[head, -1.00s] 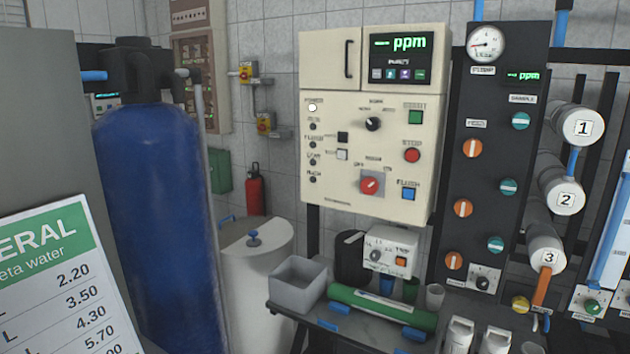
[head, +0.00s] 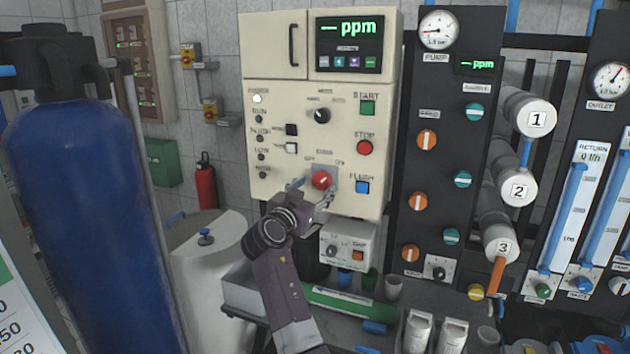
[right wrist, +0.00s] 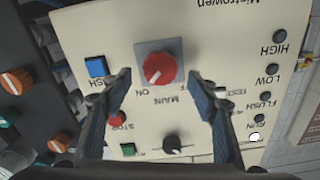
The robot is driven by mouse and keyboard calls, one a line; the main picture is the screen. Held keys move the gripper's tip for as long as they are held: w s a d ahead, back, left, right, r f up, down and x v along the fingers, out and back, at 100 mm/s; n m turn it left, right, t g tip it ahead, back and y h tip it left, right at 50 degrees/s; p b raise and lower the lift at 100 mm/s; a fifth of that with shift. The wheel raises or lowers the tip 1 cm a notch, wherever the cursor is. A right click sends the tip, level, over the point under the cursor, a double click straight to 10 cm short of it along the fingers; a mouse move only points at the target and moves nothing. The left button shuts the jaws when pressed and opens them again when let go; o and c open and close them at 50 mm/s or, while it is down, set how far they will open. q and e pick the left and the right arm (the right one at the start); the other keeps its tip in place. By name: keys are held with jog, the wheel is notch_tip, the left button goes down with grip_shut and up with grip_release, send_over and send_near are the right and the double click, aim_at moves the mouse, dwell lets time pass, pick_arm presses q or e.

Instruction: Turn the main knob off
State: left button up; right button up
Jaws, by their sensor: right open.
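The main knob (head: 321,180) is a red round knob on a grey square plate, low on the cream control panel (head: 285,110). In the right wrist view, which is upside down, the knob (right wrist: 160,68) shows a white mark pointing toward the ON label. My right gripper (head: 311,190) is in front of the panel at the knob. Its fingers are open, one on each side of the knob; the wrist view also shows the gripper (right wrist: 158,78) with the knob between its tips. I cannot tell whether they touch it. My left gripper is out of view.
The red STOP button (head: 364,147) and blue FLUSH button (head: 362,187) are close to the right of the knob. A small white box (head: 340,250) is below the panel. A blue tank (head: 85,220) stands at left, and a black valve board (head: 440,150) at right.

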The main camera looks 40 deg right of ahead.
aim_at(320, 182)
jog(key=shift+p+x, duration=0.3)
jog(key=shift+x, duration=1.2)
jog(key=c, duration=1.2)
jog(key=shift+o, duration=0.2)
